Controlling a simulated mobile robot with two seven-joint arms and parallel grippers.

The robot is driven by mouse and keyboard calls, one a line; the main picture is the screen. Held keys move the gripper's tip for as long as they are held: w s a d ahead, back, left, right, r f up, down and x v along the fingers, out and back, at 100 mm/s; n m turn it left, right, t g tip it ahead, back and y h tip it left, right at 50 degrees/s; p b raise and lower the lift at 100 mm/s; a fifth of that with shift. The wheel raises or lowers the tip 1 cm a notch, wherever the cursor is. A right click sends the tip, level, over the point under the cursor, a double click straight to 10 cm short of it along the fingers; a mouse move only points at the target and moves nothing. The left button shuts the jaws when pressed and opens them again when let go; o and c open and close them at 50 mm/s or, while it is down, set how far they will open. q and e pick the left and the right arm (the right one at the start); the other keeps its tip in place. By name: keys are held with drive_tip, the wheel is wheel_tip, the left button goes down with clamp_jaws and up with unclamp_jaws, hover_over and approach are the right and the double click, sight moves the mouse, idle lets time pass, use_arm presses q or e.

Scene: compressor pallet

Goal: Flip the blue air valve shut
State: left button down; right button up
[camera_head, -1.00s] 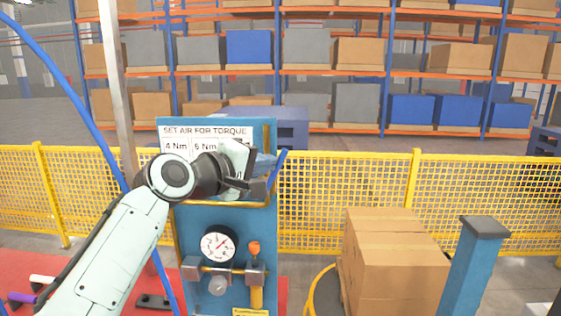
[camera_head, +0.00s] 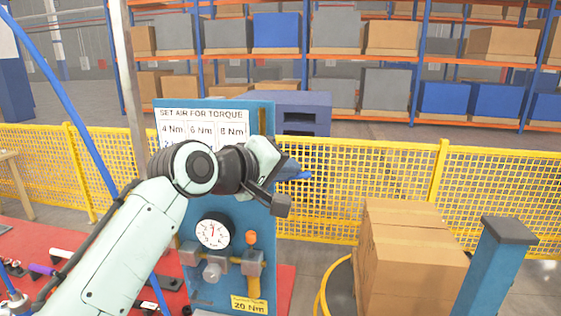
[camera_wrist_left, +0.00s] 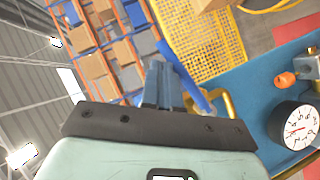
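The blue air valve's handle (camera_wrist_left: 190,75) shows in the left wrist view as a slanted blue bar by a yellow pipe (camera_wrist_left: 226,103). In the head view only a small blue tip (camera_head: 300,175) shows past the gripper; the rest of the valve is hidden. My left gripper (camera_head: 284,182) is in front of the blue panel's right edge. Its fingers (camera_wrist_left: 162,85) look closed together in the wrist view, right beside the blue bar; whether they touch it is unclear. My right gripper is not in view.
The blue panel (camera_head: 263,118) carries a round gauge (camera_head: 213,231) and an orange knob (camera_head: 251,238) below my arm. A yellow mesh fence (camera_head: 340,190) runs behind. Cardboard boxes (camera_head: 410,255) and a blue post (camera_head: 490,265) stand to the right.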

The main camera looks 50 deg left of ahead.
use_arm(q)
drive_tip(key=shift+w+d+f, duration=0.2)
drive_tip(key=shift+d+f, duration=0.1)
drive_tip(key=shift+f, duration=0.4)
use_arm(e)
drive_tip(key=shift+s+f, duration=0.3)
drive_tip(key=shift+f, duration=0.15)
use_arm(q)
drive_tip(key=shift+w, duration=0.1)
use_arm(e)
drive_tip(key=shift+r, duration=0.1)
